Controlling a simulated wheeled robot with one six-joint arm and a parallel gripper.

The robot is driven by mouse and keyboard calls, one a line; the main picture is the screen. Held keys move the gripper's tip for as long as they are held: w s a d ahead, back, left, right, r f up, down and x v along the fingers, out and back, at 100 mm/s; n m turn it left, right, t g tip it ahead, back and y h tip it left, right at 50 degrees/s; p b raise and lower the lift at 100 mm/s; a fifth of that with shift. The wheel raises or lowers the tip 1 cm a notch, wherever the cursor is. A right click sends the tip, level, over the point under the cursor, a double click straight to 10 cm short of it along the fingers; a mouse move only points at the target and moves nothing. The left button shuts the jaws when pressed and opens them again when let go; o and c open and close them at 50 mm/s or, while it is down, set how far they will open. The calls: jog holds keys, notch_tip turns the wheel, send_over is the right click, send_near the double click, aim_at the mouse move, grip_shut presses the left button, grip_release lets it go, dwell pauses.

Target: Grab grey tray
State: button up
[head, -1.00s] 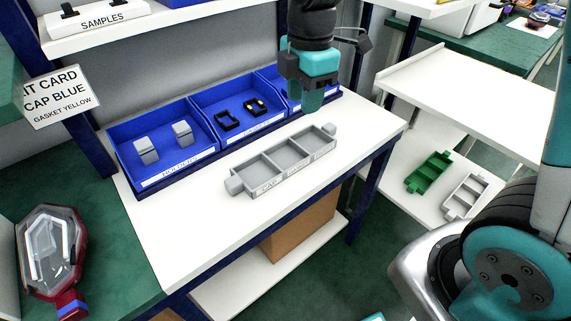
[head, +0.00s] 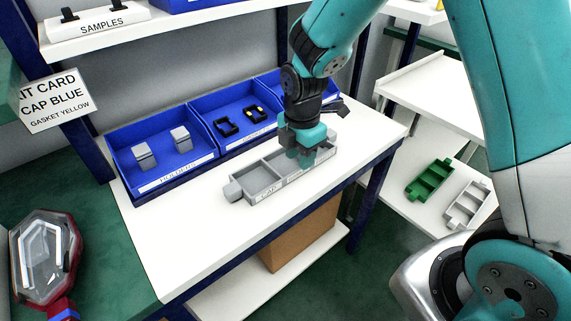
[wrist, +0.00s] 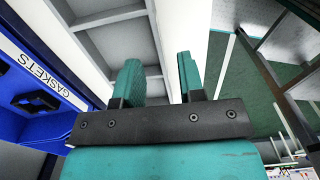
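The grey tray (head: 262,181), long and divided into compartments with a tab at its end, lies on the white table in front of the blue bins. My gripper (head: 306,155) is above the tray's right half and hides part of it. In the wrist view, my gripper (wrist: 160,80) is open with a clear gap between its teal fingers. The tray's compartments (wrist: 112,48) lie behind and around the left finger. The tray's long side wall shows between the fingers. I cannot tell whether the fingers touch it.
Blue bins (head: 160,165) with grey holders and black parts stand along the table's back. A white side shelf at right holds a green tray (head: 429,179) and a white tray (head: 467,203). The table's left front (head: 185,235) is clear. A red-framed case (head: 45,258) is at far left.

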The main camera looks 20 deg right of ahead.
aim_at(286, 162)
notch_tip(286, 162, down, 4)
jog(key=shift+a+f, duration=0.15)
grip_shut()
dwell(0.3)
